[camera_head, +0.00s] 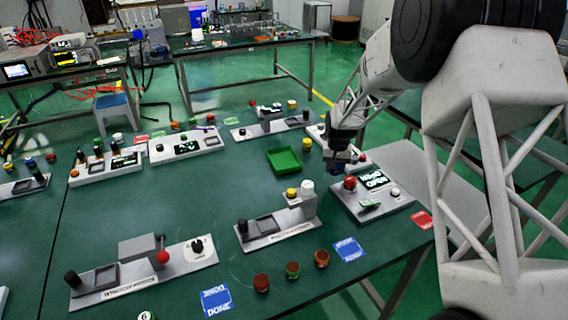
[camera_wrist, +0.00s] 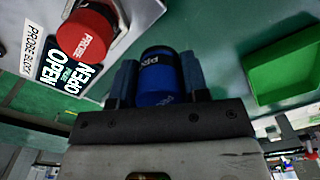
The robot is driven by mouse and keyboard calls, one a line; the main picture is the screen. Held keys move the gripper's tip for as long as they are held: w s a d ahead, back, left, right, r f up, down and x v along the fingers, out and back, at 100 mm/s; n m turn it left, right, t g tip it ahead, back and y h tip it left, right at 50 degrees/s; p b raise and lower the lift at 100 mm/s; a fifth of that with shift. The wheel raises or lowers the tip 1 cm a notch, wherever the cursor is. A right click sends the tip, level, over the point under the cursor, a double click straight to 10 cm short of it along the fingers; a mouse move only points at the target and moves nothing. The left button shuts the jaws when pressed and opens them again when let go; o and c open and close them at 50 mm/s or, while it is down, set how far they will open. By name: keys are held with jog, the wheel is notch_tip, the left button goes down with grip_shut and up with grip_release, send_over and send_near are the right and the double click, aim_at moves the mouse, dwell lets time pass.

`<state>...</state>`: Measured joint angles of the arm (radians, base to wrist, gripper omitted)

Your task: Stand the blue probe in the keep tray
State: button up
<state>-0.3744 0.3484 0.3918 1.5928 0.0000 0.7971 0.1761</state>
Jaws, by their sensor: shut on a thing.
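My gripper (camera_wrist: 157,78) is shut on the blue probe (camera_wrist: 156,84), a short blue cylinder with a black band and white lettering, seen between the two fingers in the wrist view. In the head view my gripper (camera_head: 340,168) hangs above the table, just behind the probe block; the probe is hard to make out there. A shallow empty green tray (camera_head: 284,168), which may be the keep tray, lies left of my gripper. It also shows at the right of the wrist view (camera_wrist: 256,88), apart from the probe. No label on it is readable.
The probe block (camera_head: 372,208), with a red probe knob (camera_wrist: 88,32) and a lit screen reading OPEN, stands close to my gripper. A grey station (camera_head: 262,236) with white and yellow parts stands nearer. Several small cups and cards lie in front.

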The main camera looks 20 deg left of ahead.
jog(key=shift+n, duration=0.6)
jog(key=s+a, duration=0.6)
jog(key=a, duration=0.1)
jog(key=s+a, duration=0.4)
jog(key=shift+s+a, duration=0.1)
jog(key=shift+a, duration=0.15)
send_near(287, 161)
jog(key=s+f, duration=0.1)
jog(key=s+d+f, duration=0.1)
jog(key=s+f, duration=0.1)
jog(key=shift+s+d+f, duration=0.1)
jog(key=shift+s+f, duration=0.1)
jog(key=shift+f, duration=0.1)
jog(key=shift+f, duration=1.75)
jog(key=shift+f, duration=0.15)
jog(key=o, duration=1.1)
jog(key=shift+r, duration=0.2)
